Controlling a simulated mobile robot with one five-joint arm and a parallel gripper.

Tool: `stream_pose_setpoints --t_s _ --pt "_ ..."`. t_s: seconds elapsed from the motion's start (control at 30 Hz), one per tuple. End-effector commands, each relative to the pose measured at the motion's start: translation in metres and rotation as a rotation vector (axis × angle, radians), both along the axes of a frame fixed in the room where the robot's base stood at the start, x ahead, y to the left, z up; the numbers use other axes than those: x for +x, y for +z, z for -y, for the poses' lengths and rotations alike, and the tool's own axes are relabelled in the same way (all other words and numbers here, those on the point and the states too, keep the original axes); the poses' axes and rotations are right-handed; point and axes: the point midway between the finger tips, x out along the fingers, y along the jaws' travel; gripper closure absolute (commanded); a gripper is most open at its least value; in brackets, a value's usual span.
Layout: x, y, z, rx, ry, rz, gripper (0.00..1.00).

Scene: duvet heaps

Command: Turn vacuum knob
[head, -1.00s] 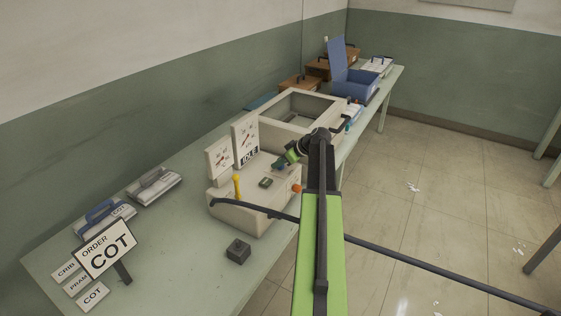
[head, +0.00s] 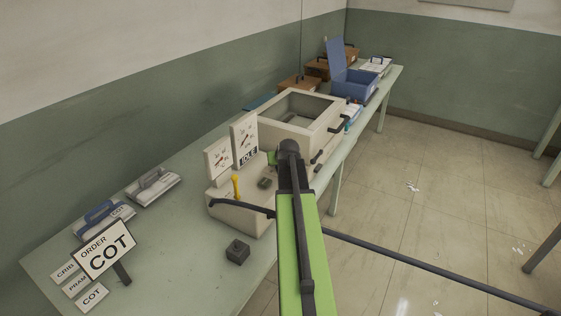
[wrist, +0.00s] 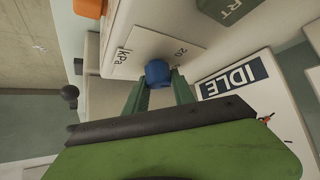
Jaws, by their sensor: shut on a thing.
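A blue knob (wrist: 158,72) sits on a pale panel marked kPa (wrist: 125,60) in the wrist view. My gripper (wrist: 160,80) is shut on it, one green finger on each side. In the head view my arm covers the knob and the fingertips. The beige machine (head: 238,212) stands on the table there, with two upright gauges, a left one (head: 218,158) and a right one (head: 245,133). An IDLE sign (head: 249,158) is below the right gauge and also shows in the wrist view (wrist: 235,77).
A green button (wrist: 226,8) and an orange part (wrist: 90,7) are near the knob. A yellow lever (head: 236,187) and a black handle bar (head: 240,207) are at the machine's front. A small dark box (head: 238,251) stands on the table. An open blue case (head: 352,82) is farther back.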

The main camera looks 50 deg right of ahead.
Motion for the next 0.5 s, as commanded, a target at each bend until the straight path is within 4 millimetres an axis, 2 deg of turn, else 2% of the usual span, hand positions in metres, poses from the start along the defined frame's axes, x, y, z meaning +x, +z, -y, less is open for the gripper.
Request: stream_pose_setpoints --t_s 0.5 --pt "0.0002 -0.0021 -0.0035 0.009 -0.124 -0.005 1.00"
